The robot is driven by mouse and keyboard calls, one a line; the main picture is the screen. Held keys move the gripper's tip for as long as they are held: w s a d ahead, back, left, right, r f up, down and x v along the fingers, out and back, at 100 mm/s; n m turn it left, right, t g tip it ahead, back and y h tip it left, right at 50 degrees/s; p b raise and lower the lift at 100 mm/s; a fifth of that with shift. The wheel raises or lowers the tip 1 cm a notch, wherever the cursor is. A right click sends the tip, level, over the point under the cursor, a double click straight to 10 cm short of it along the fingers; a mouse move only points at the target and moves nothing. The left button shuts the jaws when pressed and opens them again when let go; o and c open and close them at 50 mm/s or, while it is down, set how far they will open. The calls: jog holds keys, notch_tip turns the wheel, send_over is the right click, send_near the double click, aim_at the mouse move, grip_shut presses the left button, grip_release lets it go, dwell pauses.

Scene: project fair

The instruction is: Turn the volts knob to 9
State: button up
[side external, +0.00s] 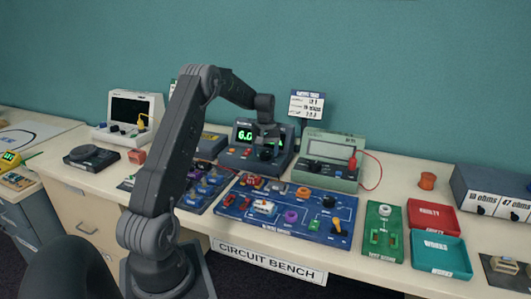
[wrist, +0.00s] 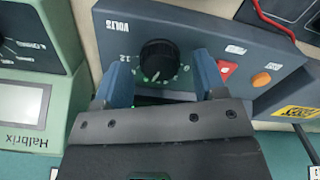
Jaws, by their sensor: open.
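The volts knob (wrist: 159,58) is a black round knob on the dark blue-grey face of the power supply (wrist: 215,35), beside the word VOLTS. A "12" mark shows to its left in the wrist view; I cannot read where the pointer sits. My gripper (wrist: 161,76) is open, its two blue fingers on either side of the knob, with gaps showing. In the side view the power supply (side external: 231,158) has a green display (side external: 244,135) that seems to start with 6, partly hidden by my gripper (side external: 266,142) over the knob.
A green instrument (side external: 330,172) with a red lead stands close on the right of the power supply. A red button (wrist: 227,69) and an orange button (wrist: 261,79) sit beside the knob. A blue circuit board (side external: 285,226) lies in front.

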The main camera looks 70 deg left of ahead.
jog(key=shift+f, duration=0.35)
jog(key=shift+c, duration=0.3)
jog(key=c, duration=0.9)
jog(key=shift+o, duration=0.2)
jog(key=shift+m, duration=2.9)
jog(key=shift+r, duration=0.1)
jog(key=o, duration=0.9)
